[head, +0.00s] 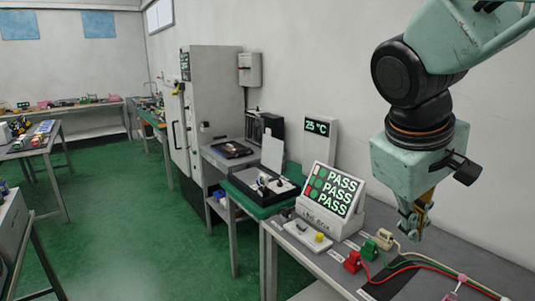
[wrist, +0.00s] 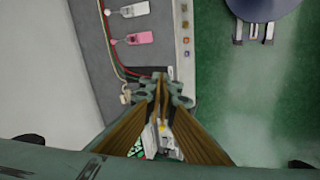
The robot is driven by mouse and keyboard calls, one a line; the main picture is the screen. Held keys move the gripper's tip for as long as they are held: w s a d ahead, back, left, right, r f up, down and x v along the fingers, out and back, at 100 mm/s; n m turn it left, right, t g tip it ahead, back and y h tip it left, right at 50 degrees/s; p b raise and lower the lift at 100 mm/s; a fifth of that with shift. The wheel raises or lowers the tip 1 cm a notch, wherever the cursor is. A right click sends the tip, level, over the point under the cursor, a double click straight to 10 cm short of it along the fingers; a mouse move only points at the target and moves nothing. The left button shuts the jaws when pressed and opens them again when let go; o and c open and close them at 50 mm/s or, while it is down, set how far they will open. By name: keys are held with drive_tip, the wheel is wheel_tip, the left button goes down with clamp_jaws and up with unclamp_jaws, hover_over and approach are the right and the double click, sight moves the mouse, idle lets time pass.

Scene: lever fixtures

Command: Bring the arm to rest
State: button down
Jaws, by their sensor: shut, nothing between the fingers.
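My gripper (head: 413,222) hangs at the right of the head view, pointing down above the grey bench (head: 345,275). In the wrist view my gripper (wrist: 161,86) shows its two fingers meeting at the tips, shut with nothing between them. It is apart from the bench and the fixtures. My arm comes in from the upper right, with its joints above the gripper.
On the bench are red (head: 353,262), green (head: 369,250) and cream (head: 384,238) connector blocks with cables, and a display (head: 337,190) reading PASS on three lines. A round stool (wrist: 262,8) stands on the green floor (wrist: 235,75). The floor at left is mostly clear.

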drive_tip(key=s+a+m+y, duration=0.2)
drive_tip(key=s+a, duration=0.1)
drive_tip(key=s, duration=0.6)
drive_tip(key=s+a+m+t+y, duration=0.1)
drive_tip(key=s+a, duration=0.3)
drive_tip(key=s, duration=0.6)
drive_tip(key=shift+s+a+r+m+y, duration=0.15)
drive_tip(key=shift+a+m+y, duration=0.2)
drive_tip(key=shift+m, duration=0.35)
